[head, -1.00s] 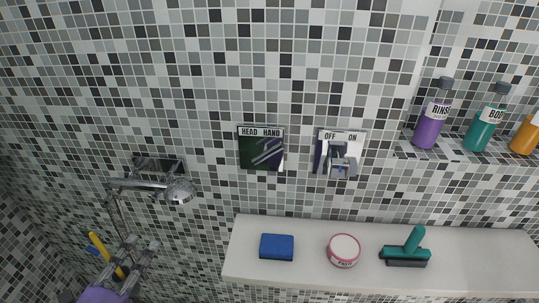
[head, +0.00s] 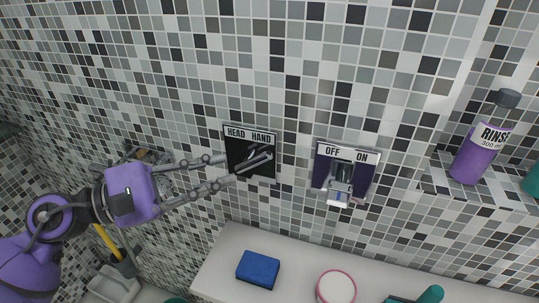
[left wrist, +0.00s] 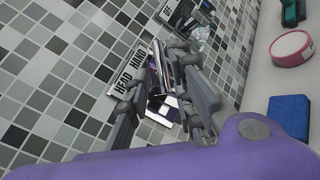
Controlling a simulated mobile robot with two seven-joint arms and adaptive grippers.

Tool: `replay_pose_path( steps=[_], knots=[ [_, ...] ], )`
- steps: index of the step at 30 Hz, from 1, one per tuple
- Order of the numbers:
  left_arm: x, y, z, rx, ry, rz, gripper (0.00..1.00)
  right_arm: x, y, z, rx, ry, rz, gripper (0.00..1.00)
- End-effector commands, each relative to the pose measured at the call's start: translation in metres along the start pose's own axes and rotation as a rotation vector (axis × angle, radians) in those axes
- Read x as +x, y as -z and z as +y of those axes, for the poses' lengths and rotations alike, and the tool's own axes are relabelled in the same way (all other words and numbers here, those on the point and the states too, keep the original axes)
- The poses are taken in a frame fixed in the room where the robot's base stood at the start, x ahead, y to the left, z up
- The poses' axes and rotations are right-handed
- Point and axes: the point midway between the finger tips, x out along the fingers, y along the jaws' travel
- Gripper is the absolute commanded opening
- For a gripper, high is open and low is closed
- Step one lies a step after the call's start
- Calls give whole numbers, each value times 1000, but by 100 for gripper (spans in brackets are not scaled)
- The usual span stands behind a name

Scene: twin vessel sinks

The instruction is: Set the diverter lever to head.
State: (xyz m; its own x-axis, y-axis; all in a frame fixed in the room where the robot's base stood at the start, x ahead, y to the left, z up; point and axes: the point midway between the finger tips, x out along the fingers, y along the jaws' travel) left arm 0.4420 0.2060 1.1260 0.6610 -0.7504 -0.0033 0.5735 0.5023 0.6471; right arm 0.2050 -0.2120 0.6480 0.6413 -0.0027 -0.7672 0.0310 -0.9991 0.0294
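The diverter plate (head: 236,153) is dark, with a white strip reading HEAD on the left and HAND on the right. It is on the tiled wall left of centre in the head view, and tilted in the left wrist view (left wrist: 124,72). The chrome diverter lever (head: 262,160) slants across the plate; which label it is set to I cannot tell. My left gripper (head: 233,168) reaches the plate from the left with its fingers apart. In the left wrist view the lever (left wrist: 157,76) shows between the fingers; contact is unclear. My right gripper is not in view.
An OFF/ON plate with a chrome handle (head: 341,178) is just right of the diverter. Below, a white ledge (head: 220,270) holds a blue sponge (head: 258,269), a round pink-rimmed tub (head: 336,287) and a teal-handled tool. A purple RINSE bottle (head: 478,148) stands on the right shelf.

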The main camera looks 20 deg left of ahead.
Motion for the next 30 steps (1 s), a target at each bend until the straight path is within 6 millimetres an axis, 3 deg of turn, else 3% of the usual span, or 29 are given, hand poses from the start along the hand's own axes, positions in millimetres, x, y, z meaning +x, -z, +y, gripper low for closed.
replay_pose_path(
  steps=[15, 26, 30],
  knots=[
    [68, -4, 3, 1, -3, -5, 22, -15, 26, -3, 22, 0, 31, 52],
    [76, 0, 0, -2, 0, 0, 22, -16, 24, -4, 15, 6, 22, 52],
    [76, 0, 0, -2, 0, -1, 7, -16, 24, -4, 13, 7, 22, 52]
  ],
)
